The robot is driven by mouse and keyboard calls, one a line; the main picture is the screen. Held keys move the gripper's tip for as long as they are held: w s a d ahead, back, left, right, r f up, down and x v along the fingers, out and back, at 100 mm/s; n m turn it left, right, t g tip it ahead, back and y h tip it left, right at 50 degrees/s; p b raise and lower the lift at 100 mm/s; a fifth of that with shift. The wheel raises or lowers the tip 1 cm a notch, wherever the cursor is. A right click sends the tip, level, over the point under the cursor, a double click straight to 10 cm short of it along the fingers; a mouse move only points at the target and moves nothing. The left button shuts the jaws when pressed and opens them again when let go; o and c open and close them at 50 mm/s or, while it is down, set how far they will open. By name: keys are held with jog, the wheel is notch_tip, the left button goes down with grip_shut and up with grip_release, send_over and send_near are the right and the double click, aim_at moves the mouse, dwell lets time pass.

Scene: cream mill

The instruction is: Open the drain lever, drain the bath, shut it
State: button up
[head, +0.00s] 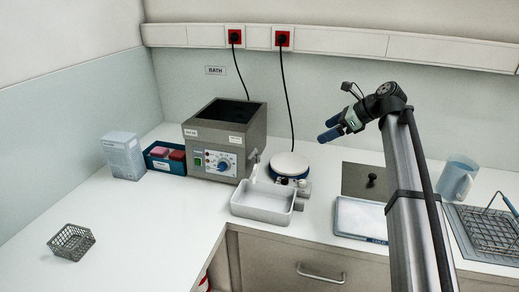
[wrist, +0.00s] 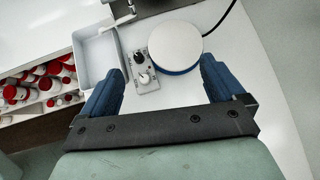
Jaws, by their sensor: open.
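The grey box-shaped bath (head: 218,133) stands against the back wall with a dark open top and a blue knob on its front. A small pale drain fitting (head: 255,158) is at its right front corner; I cannot tell the lever's position or whether liquid is flowing. A white tray (head: 262,214) sits below the fitting and shows in the wrist view (wrist: 87,68). A pale slim part (wrist: 117,22) crosses the tray's upper edge there. My gripper (head: 330,129) is open and empty, raised to the right of the bath; its blue fingers frame the wrist view (wrist: 160,70).
A round-topped stirrer (head: 290,164) stands right of the bath, also below my gripper in the wrist view (wrist: 175,44). A scale (head: 360,217), jug (head: 457,178) and wire basket (head: 487,229) are to the right. Left are a box (head: 123,155) and small basket (head: 72,241); the left counter is mostly clear.

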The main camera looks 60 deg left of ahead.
jog(key=s+a+r+n+g+h, duration=0.15)
jog(key=s+a, duration=0.45)
jog(key=s, duration=0.6)
send_near(252, 152)
jog(key=x, duration=0.7)
jog(key=shift+f, duration=0.1)
